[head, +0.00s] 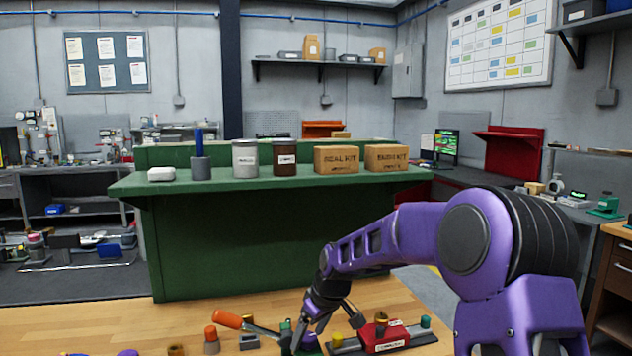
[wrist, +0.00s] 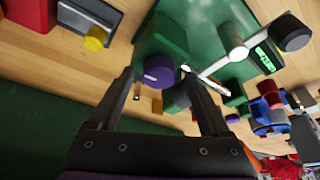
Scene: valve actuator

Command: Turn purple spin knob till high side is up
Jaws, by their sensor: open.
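A purple round knob (wrist: 158,71) with a small pale mark sits on a green block (wrist: 200,28) in the wrist view. My gripper (wrist: 162,80) is open, and its two dark fingers point toward the knob, which shows between the fingertips. I cannot tell whether either finger touches it, or which side of the knob is the high one. In the head view my gripper (head: 298,338) is low over the wooden table, and a bit of purple (head: 309,343) shows close beside it, mostly hidden.
A red device (head: 382,337) and an orange-handled lever (head: 230,320) flank my gripper. Another purple piece (head: 127,353) lies left. A green counter (head: 250,240) stands behind.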

